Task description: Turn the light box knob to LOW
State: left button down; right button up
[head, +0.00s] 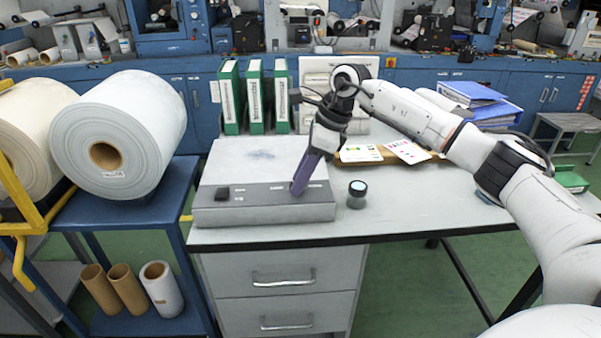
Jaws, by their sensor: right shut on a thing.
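The light box (240,168) is a flat grey-white box at the left end of the table. Its dark grey sloping front panel (255,196) carries a black switch (222,194) at the left and small labels too small to read. My right gripper (297,190) reaches down from above, its purple fingers shut at the right part of this panel. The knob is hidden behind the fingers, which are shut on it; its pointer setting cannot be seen. My left gripper is not in view.
A small dark round loupe (357,194) stands just right of the light box. Green binders (254,97) stand behind it. Printed sheets (407,151) and blue folders (472,93) lie further right. A large white roll (118,135) is at the left. The table's front right is clear.

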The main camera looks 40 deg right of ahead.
jog(key=n, duration=0.2)
jog(key=n+g+p, duration=0.1)
jog(key=n, duration=0.1)
jog(key=shift+w+d+n+g+y, duration=0.1)
jog(key=shift+w+n+g+y, duration=0.1)
jog(key=shift+n+g+y, duration=0.15)
dwell(0.4)
jog(key=o, duration=1.1)
jog(key=shift+c, duration=0.2)
jog(key=shift+r, duration=0.1)
jog(key=v, duration=1)
